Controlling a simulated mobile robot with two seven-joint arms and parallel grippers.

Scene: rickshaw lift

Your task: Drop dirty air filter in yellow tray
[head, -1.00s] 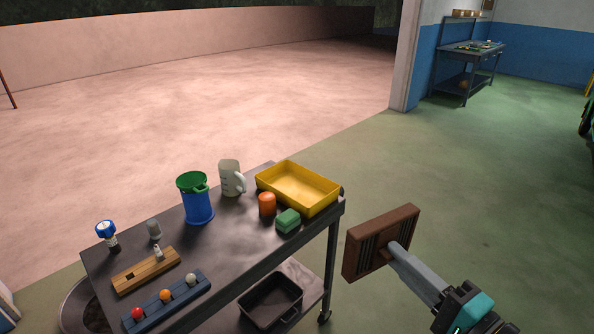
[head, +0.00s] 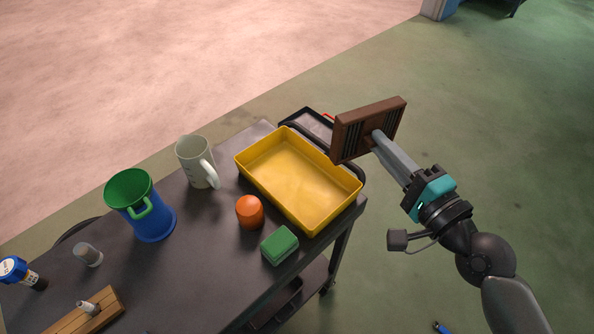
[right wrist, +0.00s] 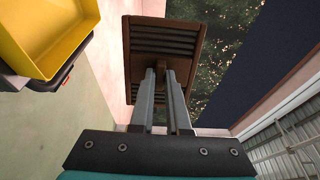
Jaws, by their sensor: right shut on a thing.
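The dirty air filter (head: 352,133) is a brown rectangular frame with dark slats. My right gripper (head: 380,140) is shut on it and holds it up in the air, just right of the yellow tray's far right side in the head view. In the right wrist view the filter (right wrist: 165,45) is at the ends of the two grey fingers (right wrist: 163,85). The yellow tray (head: 262,185) is empty and stands at the right end of the dark cart top. The tray also shows at the upper left of the right wrist view (right wrist: 45,55). My left gripper is not in view.
On the cart top (head: 200,262), an orange cylinder (head: 250,212) and a green block (head: 279,246) stand by the tray's near side. A white jug (head: 196,162) and a blue-green container (head: 145,208) stand left of it. Floor to the right is mostly clear.

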